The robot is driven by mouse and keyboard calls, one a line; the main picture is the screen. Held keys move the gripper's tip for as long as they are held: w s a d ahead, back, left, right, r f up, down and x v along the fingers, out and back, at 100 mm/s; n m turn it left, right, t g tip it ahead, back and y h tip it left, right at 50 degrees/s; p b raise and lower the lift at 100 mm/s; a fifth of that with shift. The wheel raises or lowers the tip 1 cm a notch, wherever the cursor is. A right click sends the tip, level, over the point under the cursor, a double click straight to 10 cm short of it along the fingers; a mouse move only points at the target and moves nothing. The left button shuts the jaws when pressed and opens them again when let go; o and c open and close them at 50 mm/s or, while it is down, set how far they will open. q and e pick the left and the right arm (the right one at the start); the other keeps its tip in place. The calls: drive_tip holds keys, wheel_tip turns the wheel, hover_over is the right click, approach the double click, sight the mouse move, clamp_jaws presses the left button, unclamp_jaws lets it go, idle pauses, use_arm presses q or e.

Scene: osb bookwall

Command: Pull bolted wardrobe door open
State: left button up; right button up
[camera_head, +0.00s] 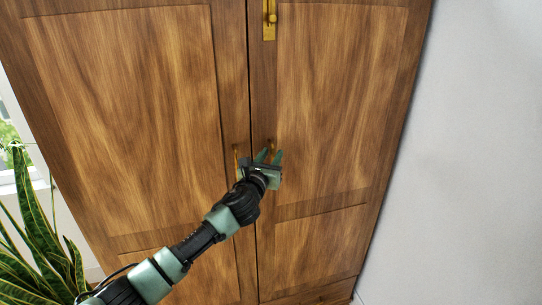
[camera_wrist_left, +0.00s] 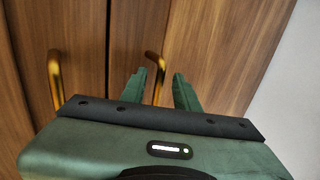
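A brown wooden wardrobe has a left door (camera_head: 120,95) and a right door (camera_head: 335,100), which look shut side by side. A brass bolt (camera_head: 269,18) is fixed high on the right door, near the seam. Each door has a brass handle by the seam. The left door's handle (camera_wrist_left: 56,78) and the right door's handle (camera_wrist_left: 156,75) show in the left wrist view. My left gripper (camera_head: 269,155) is at the right handle, fingers apart. In the left wrist view the handle lies between the fingertips (camera_wrist_left: 160,82); I cannot tell whether they touch it. My right gripper is out of view.
A green striped-leaf plant (camera_head: 42,245) stands at the lower left, below a window (camera_head: 10,130). A plain pale wall (camera_head: 470,150) is to the right of the wardrobe.

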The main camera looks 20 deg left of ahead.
use_arm(q)
clamp_jaws()
idle(1.3)
